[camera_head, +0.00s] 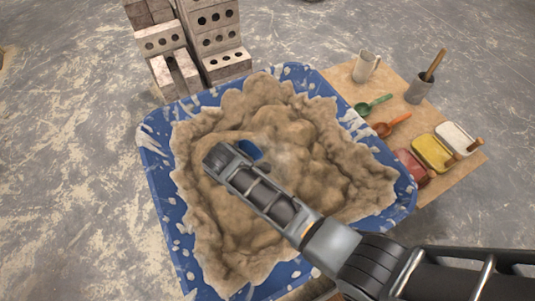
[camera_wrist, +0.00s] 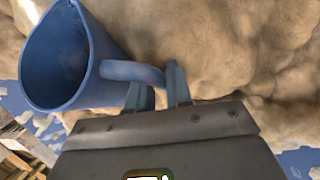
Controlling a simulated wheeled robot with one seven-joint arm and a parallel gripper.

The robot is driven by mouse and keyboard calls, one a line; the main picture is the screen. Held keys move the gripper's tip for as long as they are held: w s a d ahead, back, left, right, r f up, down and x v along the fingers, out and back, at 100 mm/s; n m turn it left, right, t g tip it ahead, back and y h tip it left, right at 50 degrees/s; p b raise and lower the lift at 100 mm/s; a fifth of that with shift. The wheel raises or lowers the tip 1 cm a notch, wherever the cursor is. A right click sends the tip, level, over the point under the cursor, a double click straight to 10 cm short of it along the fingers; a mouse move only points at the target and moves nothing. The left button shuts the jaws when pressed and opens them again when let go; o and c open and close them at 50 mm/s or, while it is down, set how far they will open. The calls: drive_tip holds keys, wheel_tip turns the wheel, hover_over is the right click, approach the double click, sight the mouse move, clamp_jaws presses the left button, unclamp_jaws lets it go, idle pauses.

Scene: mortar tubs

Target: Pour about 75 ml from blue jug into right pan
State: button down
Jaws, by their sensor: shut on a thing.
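The blue jug (camera_wrist: 95,50) shows large at the left of the wrist view, with its handle running to my fingers. My gripper (camera_wrist: 160,88) is shut on that handle. In the head view only a small part of the jug (camera_head: 251,150) shows beside the end of my arm, above the sandy mix in the blue tub; the arm hides the rest. I cannot tell the jug's fill or its exact tilt. No pan is clearly recognisable as the right pan; red (camera_head: 411,166), yellow (camera_head: 432,152) and white (camera_head: 454,138) trays stand at the right.
The blue tub (camera_head: 158,170) holds heaped sandy mix. A board (camera_head: 343,72) at the right carries a pale mug (camera_head: 366,66), a grey pot (camera_head: 419,92) with a wooden handle, and green (camera_head: 374,104) and orange (camera_head: 390,126) scoops. Bricks (camera_head: 226,66) stand behind the tub.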

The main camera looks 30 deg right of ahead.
idle(0.4)
drive_tip(key=shift+w+a+f+h+b, duration=0.25)
drive_tip(key=shift+a+f+h+b, duration=0.3)
drive_tip(key=shift+b, duration=0.3)
drive_tip(key=h+b, duration=0.1)
drive_tip(key=a+f+g+h+b, duration=0.1)
drive_tip(key=shift+w+f+b, duration=0.2)
drive_tip(key=shift+b, duration=0.2)
drive_tip(key=g+h+b, duration=0.1)
drive_tip(key=h+b, duration=0.1)
drive_tip(key=b, duration=0.1)
drive_tip(key=a+f+h+b, duration=0.1)
drive_tip(key=b, duration=0.2)
drive_tip(key=shift+w+a+f+g+h+b, duration=0.1)
drive_tip(key=shift+w+g+h+b, duration=0.05)
drive_tip(key=shift+g+h+b, duration=0.25)
drive_tip(key=shift+n, duration=0.3)
